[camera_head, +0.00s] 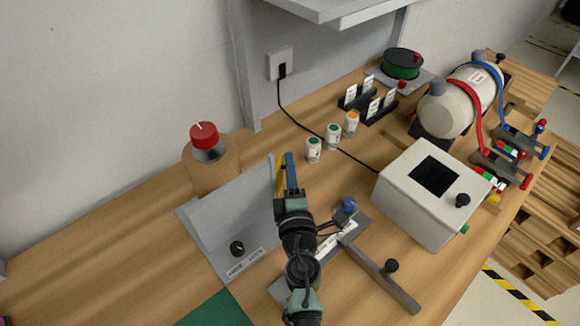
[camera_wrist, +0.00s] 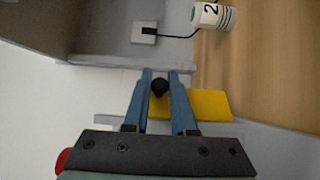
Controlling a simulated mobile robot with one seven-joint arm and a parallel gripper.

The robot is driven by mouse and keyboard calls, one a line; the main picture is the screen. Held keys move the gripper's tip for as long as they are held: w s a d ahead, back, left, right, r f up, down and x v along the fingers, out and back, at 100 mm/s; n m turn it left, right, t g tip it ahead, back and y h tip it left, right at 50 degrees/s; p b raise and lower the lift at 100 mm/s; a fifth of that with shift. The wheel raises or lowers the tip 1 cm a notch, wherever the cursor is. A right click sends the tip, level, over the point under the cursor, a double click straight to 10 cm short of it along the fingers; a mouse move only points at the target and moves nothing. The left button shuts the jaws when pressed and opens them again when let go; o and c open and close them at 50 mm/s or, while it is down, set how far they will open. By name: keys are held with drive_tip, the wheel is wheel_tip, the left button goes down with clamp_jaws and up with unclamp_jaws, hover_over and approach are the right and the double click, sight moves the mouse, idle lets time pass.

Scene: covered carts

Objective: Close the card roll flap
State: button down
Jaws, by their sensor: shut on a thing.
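A grey unit (camera_head: 205,222) with a tall wedge-shaped side stands left of centre in the head view. It has a black knob and a small label at its front, too small to read surely. An upright grey panel (camera_head: 262,192), seemingly the flap, rises beside my gripper (camera_head: 289,158). A yellow strip (camera_head: 281,178) shows next to the blue fingers; it also shows in the wrist view (camera_wrist: 208,104). In the wrist view my gripper (camera_wrist: 160,84) has a black round knob (camera_wrist: 160,88) between its fingers, shut on it. The knob's mounting is hidden.
A red-topped cylinder (camera_head: 205,142) stands behind the unit. Small cups (camera_head: 332,134) stand behind my gripper. A white box (camera_head: 430,192) with a dark screen and a grey base with a lever (camera_head: 385,278) lie to the right. A black cable crosses the table.

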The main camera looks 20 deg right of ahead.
drive_tip(key=shift+w+n+y, duration=0.1)
drive_tip(key=shift+n+y, duration=0.2)
drive_tip(key=shift+y, duration=0.1)
drive_tip(key=n+y+b, duration=0.1)
drive_tip(key=n+y, duration=0.2)
drive_tip(key=y, duration=0.1)
drive_tip(key=w+a+n+g+y+b, duration=0.1)
drive_tip(key=n+y+b, duration=0.1)
drive_tip(key=y, duration=0.3)
drive_tip(key=w+n+g+y+b, duration=0.1)
drive_tip(key=n+y, duration=0.3)
drive_tip(key=shift+a+f+y+b, duration=0.3)
drive_tip(key=shift+b, duration=0.05)
drive_tip(key=shift+w+a+r+n+g+y+b, duration=0.1)
drive_tip(key=shift+a+n+g+y+b, duration=0.15)
drive_tip(key=shift+n+g+y+b, duration=0.75)
drive_tip(key=shift+b, duration=0.35)
drive_tip(key=shift+a+r, duration=0.15)
drive_tip(key=shift+r, duration=0.05)
drive_tip(key=c, duration=0.8)
unclamp_jaws()
drive_tip(key=shift+o, duration=0.2)
